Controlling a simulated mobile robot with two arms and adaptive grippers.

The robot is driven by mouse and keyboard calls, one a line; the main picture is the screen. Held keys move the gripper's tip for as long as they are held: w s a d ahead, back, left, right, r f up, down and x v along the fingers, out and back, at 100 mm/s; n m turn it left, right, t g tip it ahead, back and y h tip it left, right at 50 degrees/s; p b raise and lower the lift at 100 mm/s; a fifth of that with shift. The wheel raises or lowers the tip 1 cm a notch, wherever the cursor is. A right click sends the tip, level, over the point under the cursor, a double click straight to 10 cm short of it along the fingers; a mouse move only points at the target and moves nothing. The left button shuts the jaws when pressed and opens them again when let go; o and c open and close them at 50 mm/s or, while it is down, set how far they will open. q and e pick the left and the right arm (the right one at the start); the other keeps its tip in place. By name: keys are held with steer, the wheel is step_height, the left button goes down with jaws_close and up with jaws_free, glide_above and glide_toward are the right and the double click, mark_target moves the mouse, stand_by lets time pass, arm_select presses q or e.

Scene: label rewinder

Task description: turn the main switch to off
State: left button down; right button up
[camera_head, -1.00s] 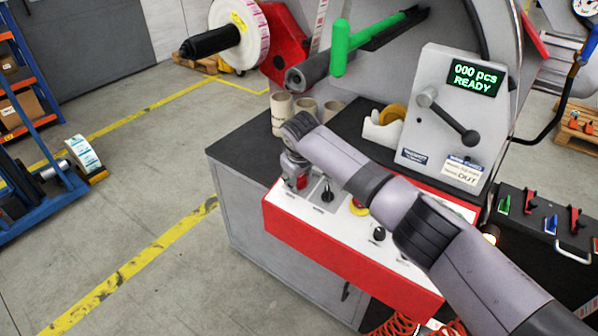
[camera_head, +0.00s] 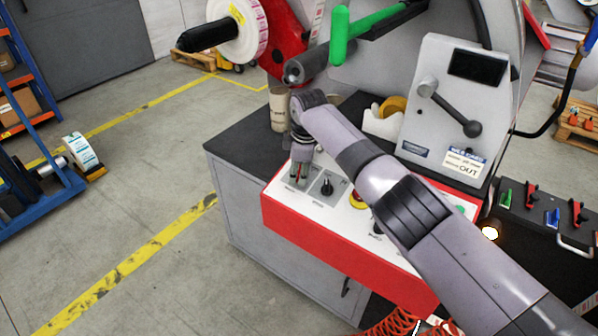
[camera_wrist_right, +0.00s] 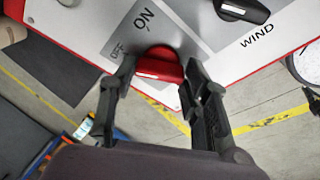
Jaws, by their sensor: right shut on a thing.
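The main switch is a red knob (camera_wrist_right: 160,68) on a grey plate with ON and OFF lettering, seen in the right wrist view. A white mark shows on the knob's side. My right gripper (camera_wrist_right: 160,76) is shut on the knob, one finger at each side. In the head view my right gripper (camera_head: 299,172) points down at the left end of the red-edged control panel (camera_head: 345,249), and the knob is mostly hidden by the fingers. The machine's display (camera_head: 478,67) is dark. My left gripper is not in view.
A black WIND knob (camera_wrist_right: 243,10) sits beside the switch, and a yellow-ringed button (camera_head: 358,201) is farther right on the panel. A tape dispenser (camera_head: 383,124) and a beige roll (camera_head: 279,110) stand behind. My right arm covers part of the panel.

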stand_by(0.3)
steer(key=o, duration=1.2)
steer(key=shift+c, duration=0.2)
steer(key=shift+r, duration=0.15)
steer(key=v, duration=0.7)
steer(key=shift+s, duration=0.1)
